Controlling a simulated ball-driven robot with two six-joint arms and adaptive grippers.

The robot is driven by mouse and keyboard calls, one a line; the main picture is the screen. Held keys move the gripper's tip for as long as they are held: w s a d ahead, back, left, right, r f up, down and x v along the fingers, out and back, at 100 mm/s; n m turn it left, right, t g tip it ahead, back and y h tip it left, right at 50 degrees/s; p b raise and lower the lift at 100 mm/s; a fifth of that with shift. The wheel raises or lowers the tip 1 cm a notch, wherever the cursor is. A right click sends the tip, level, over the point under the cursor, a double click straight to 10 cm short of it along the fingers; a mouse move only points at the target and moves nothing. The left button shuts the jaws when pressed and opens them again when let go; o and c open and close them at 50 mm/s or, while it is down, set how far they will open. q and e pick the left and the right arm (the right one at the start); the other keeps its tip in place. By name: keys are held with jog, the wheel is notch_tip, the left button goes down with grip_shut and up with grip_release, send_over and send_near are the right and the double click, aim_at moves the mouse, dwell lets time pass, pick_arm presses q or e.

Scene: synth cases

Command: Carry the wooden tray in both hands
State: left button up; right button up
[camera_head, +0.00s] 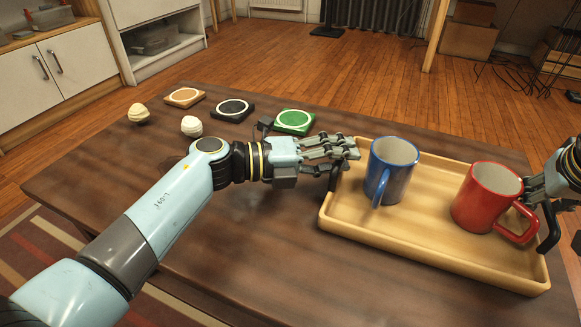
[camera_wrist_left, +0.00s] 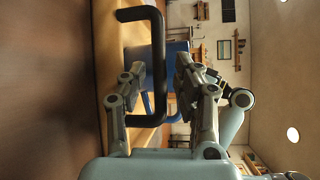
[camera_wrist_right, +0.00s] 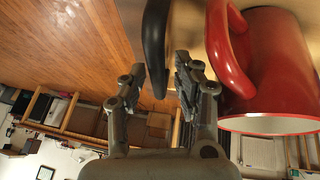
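The wooden tray (camera_head: 400,238) lies on the dark table, with a blue mug (camera_head: 403,182) on its left part and a red mug (camera_head: 474,208) on its right part. My left gripper (camera_head: 350,150) is at the tray's left end; in the left wrist view its open fingers (camera_wrist_left: 158,92) stand either side of the black left handle (camera_wrist_left: 157,60), with a gap showing. My right gripper (camera_head: 545,192), partly cut off in the head view, is at the right end. In the right wrist view its fingers (camera_wrist_right: 162,75) are apart, with the black right handle (camera_wrist_right: 155,45) between them, close beside the red mug.
Green (camera_head: 295,121), black (camera_head: 232,109) and orange-brown (camera_head: 185,97) coasters lie along the table's far edge. Two small cream lumps (camera_head: 191,126) (camera_head: 139,112) are near them. The table (camera_head: 240,240) is bare in front of my left arm.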

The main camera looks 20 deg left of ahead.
pick_arm(q)
jog(key=shift+a, duration=0.1)
jog(key=v, duration=1.1)
jog(key=shift+s+a, duration=0.15)
jog(key=shift+a, duration=0.15)
pick_arm(e)
jog(key=shift+s+a+r, duration=0.1)
jog(key=shift+r, duration=0.1)
pick_arm(q)
jog(key=shift+s, duration=0.1)
pick_arm(e)
jog(key=v, duration=0.7)
